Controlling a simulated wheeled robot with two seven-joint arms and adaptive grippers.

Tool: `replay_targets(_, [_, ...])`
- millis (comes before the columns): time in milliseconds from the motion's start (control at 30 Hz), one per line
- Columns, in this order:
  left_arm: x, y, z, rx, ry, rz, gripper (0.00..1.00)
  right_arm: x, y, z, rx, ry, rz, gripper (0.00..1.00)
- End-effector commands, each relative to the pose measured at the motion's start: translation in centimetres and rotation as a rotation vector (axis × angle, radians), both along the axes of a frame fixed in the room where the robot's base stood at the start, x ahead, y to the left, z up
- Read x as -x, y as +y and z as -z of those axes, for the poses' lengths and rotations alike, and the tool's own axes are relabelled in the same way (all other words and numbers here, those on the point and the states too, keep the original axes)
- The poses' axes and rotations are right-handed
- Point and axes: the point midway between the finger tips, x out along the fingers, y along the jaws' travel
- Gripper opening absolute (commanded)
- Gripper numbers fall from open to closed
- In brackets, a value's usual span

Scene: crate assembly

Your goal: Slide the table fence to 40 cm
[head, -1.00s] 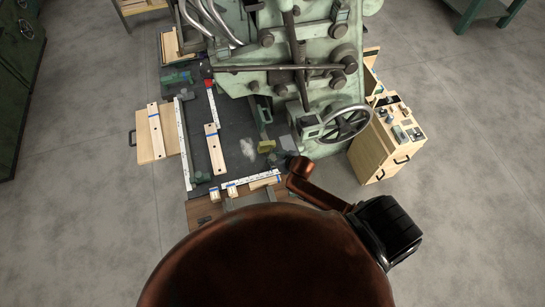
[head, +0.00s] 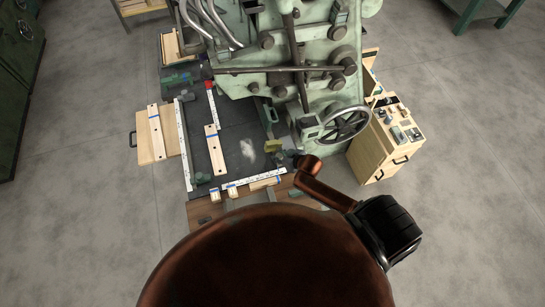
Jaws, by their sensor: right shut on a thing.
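The table fence (head: 268,117) looks like a narrow green bar on the right part of the dark machine table (head: 230,133), with a yellow-green block (head: 273,146) at its near end. My right gripper (head: 293,159) is at the near right edge of the table, close to that block. It is shut on the fence, but its fingers are small and dark, and the contact is largely hidden by my copper-coloured wrist. A white scale strip (head: 243,187) runs along the table's near edge; its marks are too small to read. My left gripper is out of view.
A pale wooden bar (head: 214,147) lies mid-table, near a whitish patch. A wooden board (head: 153,135) is at the left. The green machine with its handwheel (head: 346,123) rises close behind the gripper. A wooden cabinet (head: 379,147) stands at the right.

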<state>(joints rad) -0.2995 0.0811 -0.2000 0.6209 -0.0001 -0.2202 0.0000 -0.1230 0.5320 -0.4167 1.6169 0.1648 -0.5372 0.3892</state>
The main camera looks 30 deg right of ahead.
Motion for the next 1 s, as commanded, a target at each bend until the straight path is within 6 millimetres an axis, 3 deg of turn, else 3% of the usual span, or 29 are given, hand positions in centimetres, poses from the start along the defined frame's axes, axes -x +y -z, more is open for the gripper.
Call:
replay_targets(33, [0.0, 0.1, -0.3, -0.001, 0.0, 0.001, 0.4, 0.1, -0.9, -0.2, 0.008, 0.0, 0.004, 0.0])
replay_targets(267, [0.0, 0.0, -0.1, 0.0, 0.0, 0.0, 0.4, 0.1, -1.1, -0.1, 0.01, -0.001, 0.006, 0.0])
replay_targets(300, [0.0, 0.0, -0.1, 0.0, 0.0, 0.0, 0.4, 0.1, -1.2, -0.1, 0.011, -0.001, 0.006, 0.28])
replay_targets(533, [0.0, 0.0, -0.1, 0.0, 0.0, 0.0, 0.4, 0.0, -0.9, 0.0, 0.009, 0.0, 0.003, 0.43])
replay_targets(833, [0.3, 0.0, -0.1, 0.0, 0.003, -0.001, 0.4, 0.0, -0.5, -0.1, 0.004, -0.001, -0.001, 0.45])
replay_targets(1000, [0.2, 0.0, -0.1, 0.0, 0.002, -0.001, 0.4, 1.2, -0.7, -1.2, 0.003, -0.001, -0.001, 0.45])
